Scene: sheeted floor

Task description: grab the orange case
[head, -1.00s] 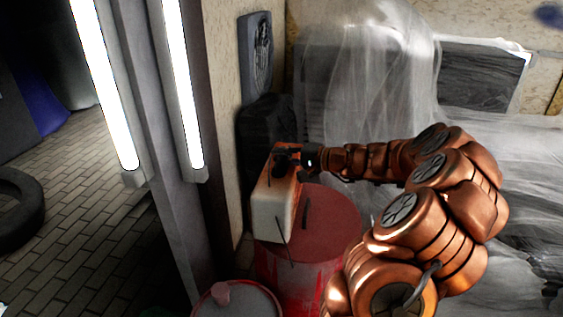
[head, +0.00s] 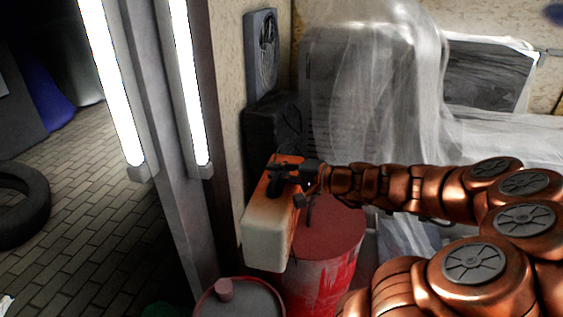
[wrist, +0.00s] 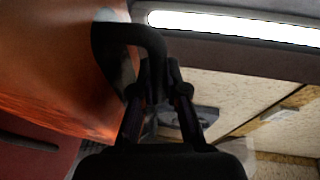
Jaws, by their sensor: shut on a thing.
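The orange case (head: 283,208) has an orange top end and a pale, off-white lower face, with a black handle on top. My gripper (head: 283,178) is shut on the black handle. The case hangs from it in front of and beside the red barrel (head: 335,235), and it covers part of the barrel. In the wrist view my gripper (wrist: 160,100) closes around the dark handle (wrist: 130,38), and the orange side of the case (wrist: 55,65) fills the left.
A second drum (head: 238,300) with a pale lid stands at the bottom. A post with lit tubes (head: 190,85) rises close to the left of the case. A black object (head: 270,135) is against the wall behind. Plastic sheeting (head: 400,90) covers things at the back. A tire (head: 22,205) lies far left.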

